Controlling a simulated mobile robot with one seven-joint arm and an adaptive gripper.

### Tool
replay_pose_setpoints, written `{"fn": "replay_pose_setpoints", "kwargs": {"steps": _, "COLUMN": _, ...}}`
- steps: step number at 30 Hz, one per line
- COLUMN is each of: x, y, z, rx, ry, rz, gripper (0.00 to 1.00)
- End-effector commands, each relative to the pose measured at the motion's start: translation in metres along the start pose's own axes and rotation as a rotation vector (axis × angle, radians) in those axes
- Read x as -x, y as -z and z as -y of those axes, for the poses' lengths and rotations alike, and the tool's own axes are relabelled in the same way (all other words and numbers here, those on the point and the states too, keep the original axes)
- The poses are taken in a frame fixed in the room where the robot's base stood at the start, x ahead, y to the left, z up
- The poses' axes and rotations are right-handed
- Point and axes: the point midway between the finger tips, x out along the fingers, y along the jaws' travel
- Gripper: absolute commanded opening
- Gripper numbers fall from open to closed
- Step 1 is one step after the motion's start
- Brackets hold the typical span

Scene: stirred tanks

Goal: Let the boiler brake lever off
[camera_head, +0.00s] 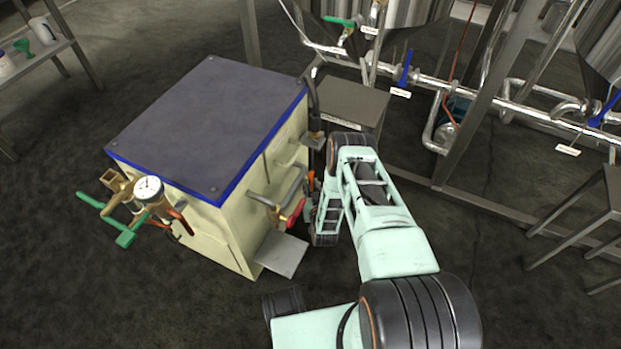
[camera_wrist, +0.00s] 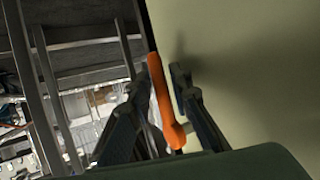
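The boiler (camera_head: 225,200) is a cream box with a dark top and blue edge, left of my arm in the head view. An orange lever (camera_wrist: 161,100) stands close to its cream side wall (camera_wrist: 250,70) in the wrist view; I take it for the brake lever. A small orange part (camera_head: 311,184) shows beside the boiler's right side in the head view. My gripper (camera_wrist: 160,79) has its fingers on either side of the orange lever, with gaps visible, so it looks open. The lever's lower end is partly hidden. My arm hides most of the gripper in the head view.
A red valve handle (camera_head: 295,212) on a bent pipe and a low grey plate (camera_head: 281,254) stick out near my gripper. A gauge (camera_head: 149,188) and green handle (camera_head: 125,238) are at the boiler's left. A grey box (camera_head: 347,101) stands behind.

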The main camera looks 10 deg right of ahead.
Motion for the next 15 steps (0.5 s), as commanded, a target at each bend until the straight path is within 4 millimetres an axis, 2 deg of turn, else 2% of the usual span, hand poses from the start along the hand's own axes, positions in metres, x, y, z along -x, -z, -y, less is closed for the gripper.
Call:
{"fn": "replay_pose_setpoints", "kwargs": {"steps": 13, "x": 0.0021, "y": -0.0031, "z": 0.0004, "rx": 0.0, "ry": 0.0, "rz": 0.0, "gripper": 0.19}}
{"fn": "replay_pose_setpoints", "kwargs": {"steps": 15, "x": 0.0021, "y": -0.0031, "z": 0.0004, "rx": 0.0, "ry": 0.0, "rz": 0.0, "gripper": 0.11}}
